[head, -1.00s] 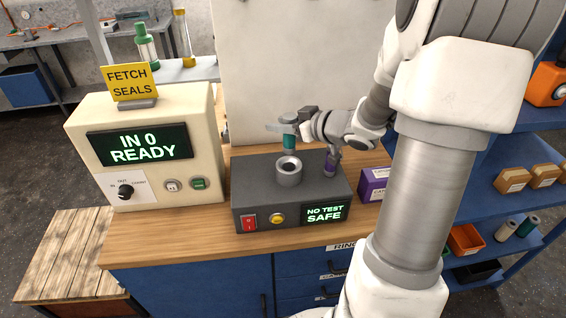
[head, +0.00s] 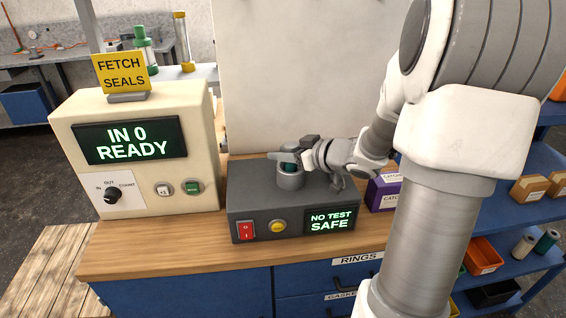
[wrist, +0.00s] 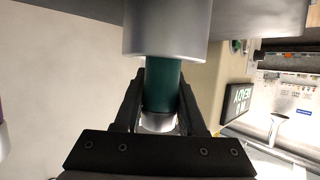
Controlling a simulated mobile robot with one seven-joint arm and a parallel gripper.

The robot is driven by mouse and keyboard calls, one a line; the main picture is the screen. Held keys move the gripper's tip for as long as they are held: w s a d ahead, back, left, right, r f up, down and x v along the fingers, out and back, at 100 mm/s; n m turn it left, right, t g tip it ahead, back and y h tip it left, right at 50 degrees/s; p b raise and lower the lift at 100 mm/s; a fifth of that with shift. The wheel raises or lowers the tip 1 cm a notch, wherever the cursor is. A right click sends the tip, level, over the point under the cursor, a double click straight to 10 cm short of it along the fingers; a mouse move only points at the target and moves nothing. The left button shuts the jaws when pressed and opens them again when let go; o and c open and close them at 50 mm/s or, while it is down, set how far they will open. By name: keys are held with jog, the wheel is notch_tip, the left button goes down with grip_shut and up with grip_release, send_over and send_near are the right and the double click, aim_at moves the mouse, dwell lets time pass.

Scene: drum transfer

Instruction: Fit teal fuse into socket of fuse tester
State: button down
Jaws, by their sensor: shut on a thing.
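The teal fuse (wrist: 163,88) is upright in my gripper (wrist: 160,100), with its silver end cap showing between the fingers in the wrist view. Its other end goes into the mouth of the grey round socket (wrist: 167,28). In the head view the socket (head: 290,181) stands on top of the dark grey fuse tester (head: 255,205), and only a little teal shows at its rim. My gripper (head: 284,157) is just above the socket, shut on the fuse. How deep the fuse sits is hidden. The tester display reads "NO TEST SAFE".
A cream machine (head: 135,155) reading "IN 0 READY" stands left of the tester. A purple box (head: 384,193) is at its right. A pale panel (head: 300,80) rises behind. The wooden bench top (head: 190,247) is clear in front.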

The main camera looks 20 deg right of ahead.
jog(key=shift+f, duration=0.1)
jog(key=shift+f, duration=0.2)
jog(key=shift+c, duration=2.4)
grip_release()
jog(key=shift+r, duration=0.25)
jog(key=p+v, duration=0.2)
jog(key=v, duration=1)
